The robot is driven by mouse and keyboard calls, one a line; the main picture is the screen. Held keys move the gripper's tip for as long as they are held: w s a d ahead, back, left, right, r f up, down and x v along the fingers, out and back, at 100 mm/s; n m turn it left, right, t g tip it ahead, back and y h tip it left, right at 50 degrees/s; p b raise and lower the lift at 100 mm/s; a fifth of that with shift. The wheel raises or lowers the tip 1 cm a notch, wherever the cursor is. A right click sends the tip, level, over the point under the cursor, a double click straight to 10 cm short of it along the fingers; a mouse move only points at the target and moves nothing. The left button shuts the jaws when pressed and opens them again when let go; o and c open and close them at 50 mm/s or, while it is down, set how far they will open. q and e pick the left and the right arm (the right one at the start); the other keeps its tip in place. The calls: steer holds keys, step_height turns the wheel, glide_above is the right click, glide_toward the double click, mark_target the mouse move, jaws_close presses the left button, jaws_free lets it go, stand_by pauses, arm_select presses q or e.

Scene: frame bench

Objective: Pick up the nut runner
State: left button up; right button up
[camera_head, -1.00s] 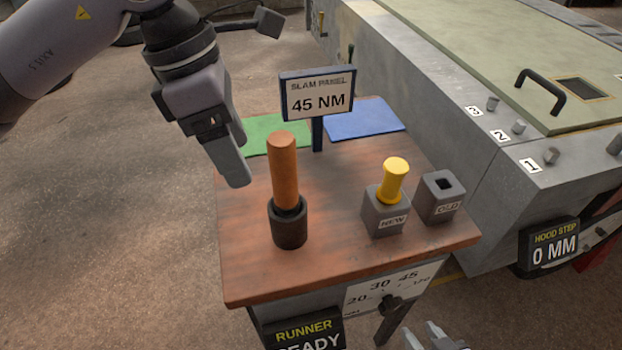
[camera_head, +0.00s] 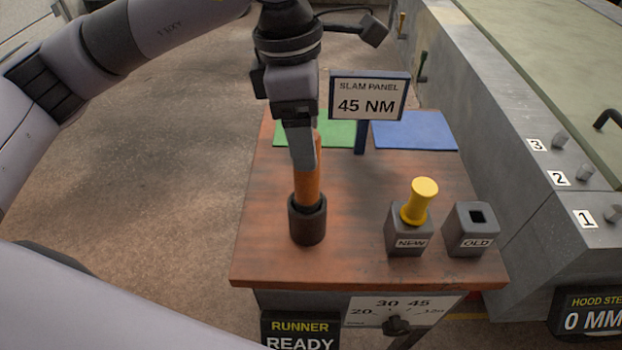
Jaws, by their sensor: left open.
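The nut runner (camera_head: 307,188), an orange cylindrical handle, stands upright in a dark round holder (camera_head: 308,222) on the wooden bench top. My left gripper (camera_head: 304,150) comes down from above at the handle's upper part. Its near finger covers part of the handle, and orange shows beside and below it. The jaws are open; the far finger is hidden, so I cannot tell whether the handle is fully between them or touched. My right gripper is not in view.
A "45 NM" sign (camera_head: 367,98) stands close right of the gripper. A yellow piece (camera_head: 420,201) sits in the "NEW" block (camera_head: 409,243), beside the "OLD" block (camera_head: 471,230). Green (camera_head: 345,133) and blue (camera_head: 413,130) mats lie behind. Bare wood (camera_head: 262,240) lies left of the holder.

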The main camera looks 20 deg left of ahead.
mark_target(307, 187)
arm_select(q)
steer(key=f, duration=0.2)
steer(key=f+p, duration=0.1)
steer(key=f, duration=0.2)
steer(key=shift+w+d+f, duration=0.1)
steer(key=shift+w+d, duration=0.05)
steer(key=shift+w, duration=0.05)
steer(key=c, duration=1.2)
